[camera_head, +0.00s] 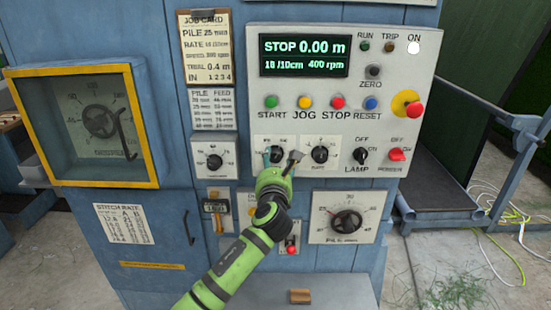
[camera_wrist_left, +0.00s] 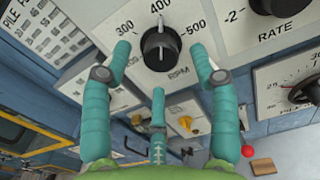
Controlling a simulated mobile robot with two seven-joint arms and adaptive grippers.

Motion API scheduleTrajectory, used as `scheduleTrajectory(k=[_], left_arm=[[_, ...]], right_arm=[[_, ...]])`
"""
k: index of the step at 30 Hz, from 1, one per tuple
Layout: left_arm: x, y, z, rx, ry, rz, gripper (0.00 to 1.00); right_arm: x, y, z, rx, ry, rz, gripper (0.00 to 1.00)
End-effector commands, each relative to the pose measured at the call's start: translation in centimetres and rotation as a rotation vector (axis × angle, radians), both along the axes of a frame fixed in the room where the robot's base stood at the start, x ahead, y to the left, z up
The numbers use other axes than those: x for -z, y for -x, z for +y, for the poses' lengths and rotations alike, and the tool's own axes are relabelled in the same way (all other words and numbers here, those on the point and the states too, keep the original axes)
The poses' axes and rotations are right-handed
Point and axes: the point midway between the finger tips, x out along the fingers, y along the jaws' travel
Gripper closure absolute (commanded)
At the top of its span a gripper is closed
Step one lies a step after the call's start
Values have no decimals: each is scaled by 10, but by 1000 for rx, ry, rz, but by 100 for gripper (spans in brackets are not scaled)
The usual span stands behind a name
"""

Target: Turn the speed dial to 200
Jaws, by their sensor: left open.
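The speed dial (camera_wrist_left: 159,48) is a black round knob on a white plate marked RPM, with 300, 400 and 500 around it in the left wrist view. Its white pointer line stands at 400. In the head view the dial (camera_head: 276,154) is partly covered by my fingers. My left gripper (camera_head: 282,158) is open at the dial. In the left wrist view its teal fingers (camera_wrist_left: 160,65) stand either side of the knob, with a third below it. They look spread; contact cannot be told. The display (camera_head: 305,56) reads STOP 0.00 m and 400 rpm. My right gripper is not in view.
The rate knob (camera_head: 319,154) is close to the right of the speed dial. The lamp switch (camera_head: 360,155) and red power switch (camera_head: 396,154) are farther right. A row of buttons (camera_head: 304,102) runs above. A pile dial (camera_head: 346,220) is below right.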

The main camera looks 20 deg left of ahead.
Motion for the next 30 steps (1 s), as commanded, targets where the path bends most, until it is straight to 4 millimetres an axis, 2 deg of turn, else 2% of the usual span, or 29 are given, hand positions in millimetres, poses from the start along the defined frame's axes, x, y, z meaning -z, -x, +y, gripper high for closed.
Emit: scheduleTrajectory(k=[6, 15, 16, 17, 18, 20, 30], left_arm=[[0, -14, 4, 1, 2, 0, 40], [0, -16, 4, 2, 3, -1, 40], [0, -15, 4, 2, 3, -1, 48], [0, -15, 4, 2, 3, -1, 60], [0, -15, 4, 2, 3, 0, 76], [0, -15, 4, 2, 3, -1, 96], [-1, -15, 4, 2, 22, -8, 96]], right_arm=[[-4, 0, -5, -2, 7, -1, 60], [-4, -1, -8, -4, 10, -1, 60], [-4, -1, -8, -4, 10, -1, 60], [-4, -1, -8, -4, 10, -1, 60], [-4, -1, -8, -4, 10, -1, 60], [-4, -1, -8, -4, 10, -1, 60], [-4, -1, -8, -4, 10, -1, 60]])
